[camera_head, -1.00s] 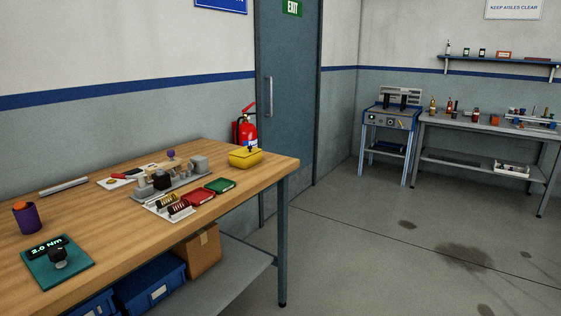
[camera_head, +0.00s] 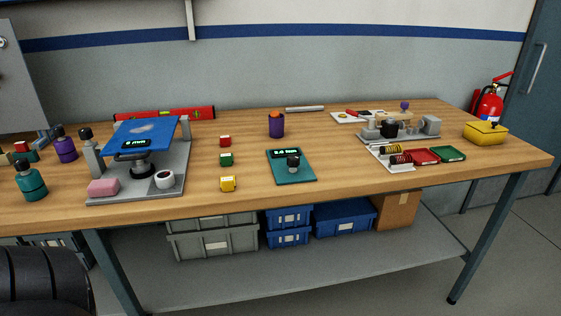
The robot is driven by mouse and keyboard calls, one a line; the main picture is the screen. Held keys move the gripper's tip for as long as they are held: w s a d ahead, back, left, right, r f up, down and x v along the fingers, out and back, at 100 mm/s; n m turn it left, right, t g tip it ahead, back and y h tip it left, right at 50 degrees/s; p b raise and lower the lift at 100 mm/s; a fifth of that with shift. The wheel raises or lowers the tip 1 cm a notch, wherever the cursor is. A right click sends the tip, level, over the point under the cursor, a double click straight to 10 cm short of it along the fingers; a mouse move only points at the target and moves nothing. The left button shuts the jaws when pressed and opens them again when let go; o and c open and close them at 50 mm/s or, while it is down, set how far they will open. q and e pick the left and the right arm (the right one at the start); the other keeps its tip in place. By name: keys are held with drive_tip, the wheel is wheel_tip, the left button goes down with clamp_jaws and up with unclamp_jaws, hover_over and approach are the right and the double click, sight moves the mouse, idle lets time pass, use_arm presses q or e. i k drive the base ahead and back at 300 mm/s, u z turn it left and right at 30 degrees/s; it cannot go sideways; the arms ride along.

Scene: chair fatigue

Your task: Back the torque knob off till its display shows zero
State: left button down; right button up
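The torque knob (camera_head: 293,163) is a small black knob standing on a teal plate (camera_head: 290,177) near the front middle of the wooden table. A small dark display (camera_head: 285,152) with pale lit characters sits behind the knob on the same plate. Its digits are too small to read surely now. Neither of my grippers shows in the head view, and nothing touches the knob.
A grey fixture with a blue panel (camera_head: 143,134) is further left. A dark ribbed shape (camera_head: 40,281) fills the lower left corner.

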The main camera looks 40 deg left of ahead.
sight(293, 160)
drive_tip(key=u, duration=1.65)
drive_tip(key=i, duration=0.25)
drive_tip(key=z, duration=0.4)
